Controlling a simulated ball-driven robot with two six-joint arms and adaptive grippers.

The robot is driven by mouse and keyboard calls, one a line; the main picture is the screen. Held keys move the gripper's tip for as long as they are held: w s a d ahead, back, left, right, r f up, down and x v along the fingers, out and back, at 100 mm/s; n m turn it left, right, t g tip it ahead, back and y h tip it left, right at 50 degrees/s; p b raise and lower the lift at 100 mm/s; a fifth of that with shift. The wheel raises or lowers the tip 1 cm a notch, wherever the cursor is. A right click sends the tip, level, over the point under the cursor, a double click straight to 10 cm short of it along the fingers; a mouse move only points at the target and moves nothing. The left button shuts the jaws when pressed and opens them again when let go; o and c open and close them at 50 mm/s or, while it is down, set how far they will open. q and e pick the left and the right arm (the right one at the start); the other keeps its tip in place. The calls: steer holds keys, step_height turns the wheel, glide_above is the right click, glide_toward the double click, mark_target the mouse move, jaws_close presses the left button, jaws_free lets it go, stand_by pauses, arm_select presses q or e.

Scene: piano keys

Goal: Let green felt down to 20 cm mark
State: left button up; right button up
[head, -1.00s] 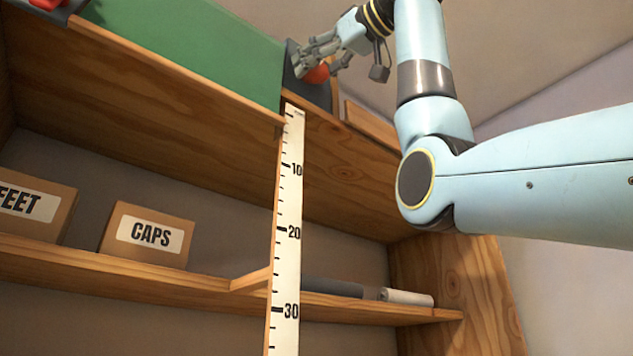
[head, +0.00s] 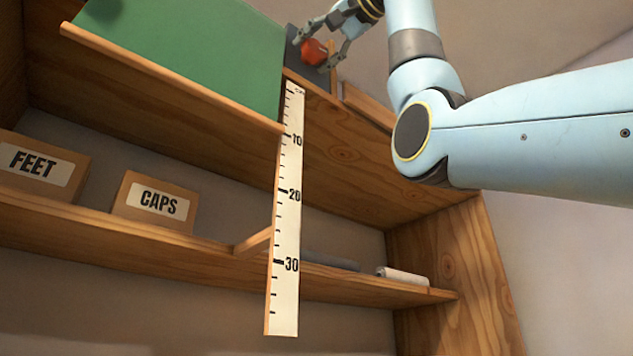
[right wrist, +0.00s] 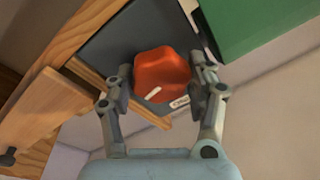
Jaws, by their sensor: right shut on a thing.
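The green felt (head: 195,50) hangs at the upper left in the head view, with a wooden bar along its lower edge (head: 170,80). The bar's right end is beside the white ruler (head: 286,215), a little above the 10 mark. The 20 mark (head: 293,196) is clear below it. My right gripper (head: 317,53) is shut on an orange-red knob (head: 313,50) on a dark plate. The right wrist view shows the knob (right wrist: 162,74) between both fingers, and green felt at the upper right. My left gripper is out of view.
A shelf (head: 140,235) below the felt holds boxes labelled FEET (head: 38,168) and CAPS (head: 156,202), a dark grey roll (head: 330,262) and a pale roll (head: 402,276). A wooden bracket (head: 254,242) meets the ruler.

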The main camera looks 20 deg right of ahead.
steer(key=m+b, duration=0.1)
steer(key=m, duration=0.3)
steer(key=shift+f+h, duration=0.15)
steer(key=shift+h, duration=0.15)
steer(key=m+b, duration=0.1)
steer(key=m, duration=0.3)
steer(key=shift+h, duration=0.4)
steer(key=m, duration=0.4)
steer(key=shift+h, duration=0.3)
steer(key=shift+f+m+h+b, duration=0.1)
steer(key=shift+m+h+b, duration=0.2)
steer(key=shift+m, duration=1.5)
steer(key=shift+w, duration=0.1)
steer(key=o, duration=1.2)
steer(key=v, duration=1.2)
